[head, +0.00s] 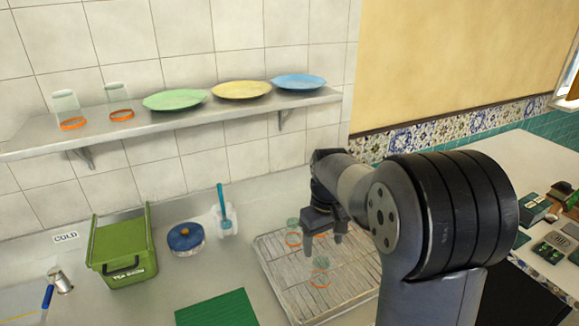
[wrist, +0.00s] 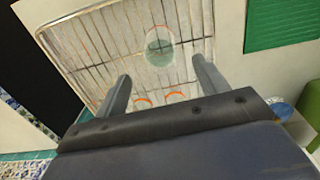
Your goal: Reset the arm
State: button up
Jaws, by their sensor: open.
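My gripper (head: 322,239) is open, with its two fingers pointing down over the wire drying rack (head: 272,262). Nothing shows between the fingers. In the wrist view the open fingers (wrist: 160,72) reach out over the same rack (wrist: 92,50). A clear glass with an orange rim (head: 320,272) stands on the rack in front of the gripper, and another (head: 293,233) is beside its left finger. The wrist view shows one glass (wrist: 160,47) beyond the fingertips and two orange rims (wrist: 174,96) partly hidden by my gripper.
A shelf (head: 215,108) above holds two upturned glasses and green, yellow and blue plates. A green bin (head: 122,250), a blue-lidded pot (head: 185,238) and a green mat (head: 217,309) are on the counter left of the rack. Dark boxes (head: 555,248) stand at the right.

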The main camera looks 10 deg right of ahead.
aim_at(322, 261)
notch_tip(322, 261, down, 12)
jog(key=shift+s+r, duration=0.1)
jog(key=shift+r, duration=0.15)
notch_tip(322, 261, up, 3)
jog(key=shift+f, duration=0.2)
jog(key=shift+r, duration=0.65)
